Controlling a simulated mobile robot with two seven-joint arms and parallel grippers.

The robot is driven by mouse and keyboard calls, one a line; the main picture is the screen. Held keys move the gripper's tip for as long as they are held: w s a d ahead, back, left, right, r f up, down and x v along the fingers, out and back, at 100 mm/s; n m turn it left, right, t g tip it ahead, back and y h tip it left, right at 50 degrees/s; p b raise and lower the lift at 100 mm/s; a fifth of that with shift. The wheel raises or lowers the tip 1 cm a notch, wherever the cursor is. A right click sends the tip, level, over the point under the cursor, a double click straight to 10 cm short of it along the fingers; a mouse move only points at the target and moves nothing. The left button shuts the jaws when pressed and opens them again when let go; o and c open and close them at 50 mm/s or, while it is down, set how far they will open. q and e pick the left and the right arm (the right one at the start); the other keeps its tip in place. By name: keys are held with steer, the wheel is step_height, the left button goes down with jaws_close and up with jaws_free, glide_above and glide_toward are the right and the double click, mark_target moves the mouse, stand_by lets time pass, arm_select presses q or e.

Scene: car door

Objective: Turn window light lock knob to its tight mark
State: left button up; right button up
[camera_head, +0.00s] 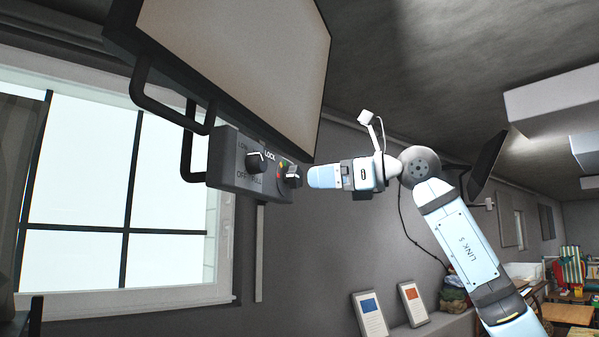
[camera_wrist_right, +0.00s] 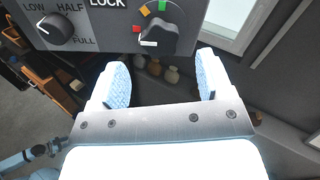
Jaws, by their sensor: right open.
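The lock knob (camera_head: 292,177) is a dark knob at the right end of a grey control box (camera_head: 228,166) under a large light panel. In the right wrist view the lock knob (camera_wrist_right: 158,36) has a white pointer line toward its lower left, below a red mark. Orange and green marks sit above it; I cannot read which mark is tight. My right gripper (camera_head: 311,177) is just right of the knob in the head view. In the wrist view the right gripper (camera_wrist_right: 163,72) is open and empty, its fingers apart just below the knob, not around it. My left gripper is not in view.
A second knob (camera_head: 255,160), labelled low, half, full and off, sits left of the lock knob; it also shows in the wrist view (camera_wrist_right: 56,28). Black handle bars (camera_head: 165,105) hang beside the box. A window (camera_head: 120,200) is behind at left. Space below the box is free.

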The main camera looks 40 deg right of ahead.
mark_target(300, 178)
steer(key=p+x, duration=0.1)
steer(key=x, duration=0.4)
steer(key=shift+w+a, duration=0.1)
steer(key=shift+w, duration=0.05)
steer(key=c, duration=0.9)
